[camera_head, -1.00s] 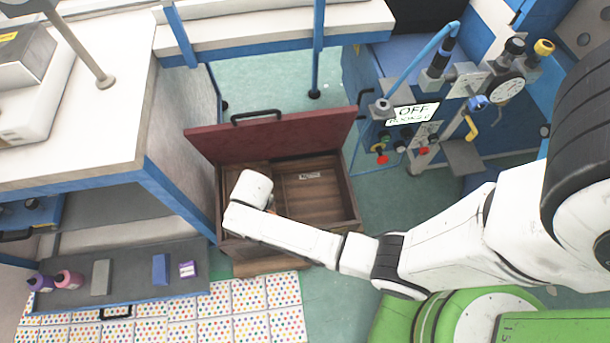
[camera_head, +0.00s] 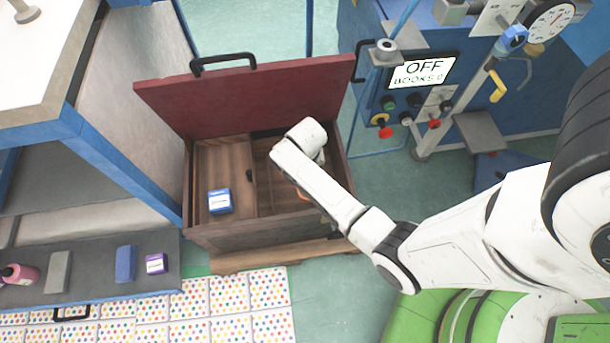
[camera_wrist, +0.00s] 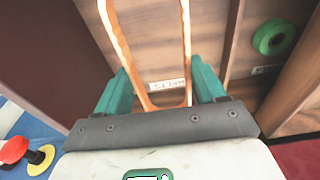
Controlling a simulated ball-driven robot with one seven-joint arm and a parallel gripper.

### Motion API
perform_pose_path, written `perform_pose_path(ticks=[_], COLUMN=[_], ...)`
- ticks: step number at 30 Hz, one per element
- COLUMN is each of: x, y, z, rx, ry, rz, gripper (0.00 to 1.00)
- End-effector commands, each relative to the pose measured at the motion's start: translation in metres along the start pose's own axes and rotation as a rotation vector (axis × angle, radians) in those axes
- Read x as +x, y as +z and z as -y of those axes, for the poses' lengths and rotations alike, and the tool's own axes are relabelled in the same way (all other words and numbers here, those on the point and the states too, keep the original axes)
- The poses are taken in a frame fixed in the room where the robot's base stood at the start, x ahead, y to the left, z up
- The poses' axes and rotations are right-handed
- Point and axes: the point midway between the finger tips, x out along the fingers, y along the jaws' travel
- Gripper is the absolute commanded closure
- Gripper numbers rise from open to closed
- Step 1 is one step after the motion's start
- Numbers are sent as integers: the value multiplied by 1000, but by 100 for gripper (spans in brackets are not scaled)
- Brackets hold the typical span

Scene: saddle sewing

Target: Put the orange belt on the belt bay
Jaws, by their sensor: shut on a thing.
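The orange belt shows in the wrist view as a thin loop (camera_wrist: 187,50) between the teal fingers of my gripper (camera_wrist: 160,68), which is shut on it. In the head view only a small orange piece of the belt (camera_head: 303,195) shows beside my wrist; my fingers are hidden there. My gripper is over the right part of an open wooden chest (camera_head: 230,240). The wrist view shows a brown compartment floor (camera_wrist: 150,40) beyond the belt, with a small white label (camera_wrist: 167,84) too blurred to read. I cannot tell whether the belt touches the floor.
The chest's red lid (camera_head: 250,98) stands open at the back. A blue box (camera_head: 219,201) lies in the left compartment. A green roll (camera_wrist: 275,37) lies past a divider in the wrist view. A machine with an OFF screen (camera_head: 423,70) stands right; a low shelf (camera_head: 90,275) holds small items at left.

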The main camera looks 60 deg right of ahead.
Motion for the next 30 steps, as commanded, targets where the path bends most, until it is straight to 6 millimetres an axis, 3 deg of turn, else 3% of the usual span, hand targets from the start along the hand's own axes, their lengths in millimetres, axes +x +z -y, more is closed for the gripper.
perform_pose_path(ticks=[3, 11, 18, 30], x=[27, 48, 79, 84], y=[4, 6, 10, 10], z=[0, 1, 0, 1], rx=[-1, -2, -3, -3], ry=[1, 0, 1, 0], rz=[2, 0, 2, 0], gripper=[62, 62, 62, 62])
